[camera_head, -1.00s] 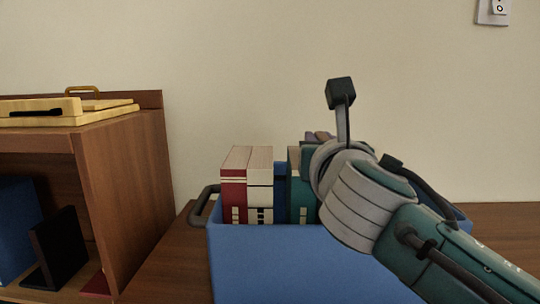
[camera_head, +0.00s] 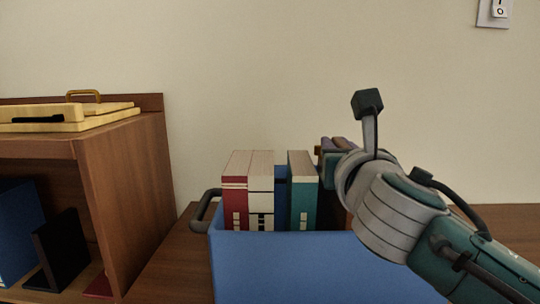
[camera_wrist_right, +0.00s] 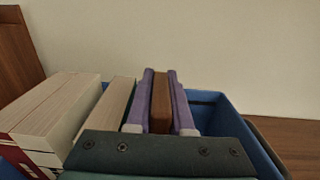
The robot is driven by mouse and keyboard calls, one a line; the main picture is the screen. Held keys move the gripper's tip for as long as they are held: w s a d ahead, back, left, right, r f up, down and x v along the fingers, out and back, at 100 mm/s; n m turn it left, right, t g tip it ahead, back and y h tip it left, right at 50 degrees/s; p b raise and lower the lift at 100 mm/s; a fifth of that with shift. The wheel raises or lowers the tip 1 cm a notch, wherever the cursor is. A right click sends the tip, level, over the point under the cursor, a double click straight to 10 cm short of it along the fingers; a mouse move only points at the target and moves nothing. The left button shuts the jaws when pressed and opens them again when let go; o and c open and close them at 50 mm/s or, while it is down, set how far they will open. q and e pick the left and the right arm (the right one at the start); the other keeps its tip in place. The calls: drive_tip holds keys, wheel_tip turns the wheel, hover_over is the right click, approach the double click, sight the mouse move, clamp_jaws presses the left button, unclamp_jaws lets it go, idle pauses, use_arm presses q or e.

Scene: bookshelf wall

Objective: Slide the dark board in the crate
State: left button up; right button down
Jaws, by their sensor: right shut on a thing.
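The blue crate (camera_head: 300,265) stands on the wooden surface with books upright in it. My right gripper (camera_head: 338,145) is over its right part, partly hidden by its own wrist. In the right wrist view its two purple fingers (camera_wrist_right: 161,100) are shut on a dark brown board (camera_wrist_right: 161,88), gripped by its top edge. In the head view, a narrow brown strip (camera_head: 349,220) below the gripper appears to be this board, inside the crate to the right of the teal book (camera_head: 302,200). Its lower end is hidden behind the crate's front wall. My left gripper is not in view.
A wooden shelf unit (camera_head: 125,190) is at the left, with a yellow tray (camera_head: 60,118) on top and a black bookend (camera_head: 58,250) inside.

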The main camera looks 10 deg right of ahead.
drive_tip(key=shift+s+d+p, duration=0.2)
drive_tip(key=shift+d+p, duration=0.05)
drive_tip(key=shift+d, duration=0.6)
drive_tip(key=shift+s+d+p, duration=0.15)
drive_tip(key=shift+d+p, duration=0.1)
drive_tip(key=shift+d, duration=0.55)
drive_tip(key=shift+s+d+p, duration=0.2)
drive_tip(key=shift+d+p, duration=0.05)
drive_tip(key=shift+d, duration=0.6)
drive_tip(key=c, duration=0.6)
unclamp_jaws()
drive_tip(key=shift+a, duration=0.1)
drive_tip(key=shift+c, duration=0.2)
drive_tip(key=p+v, duration=0.1)
drive_tip(key=v, duration=0.9)
drive_tip(key=shift+p, duration=0.3)
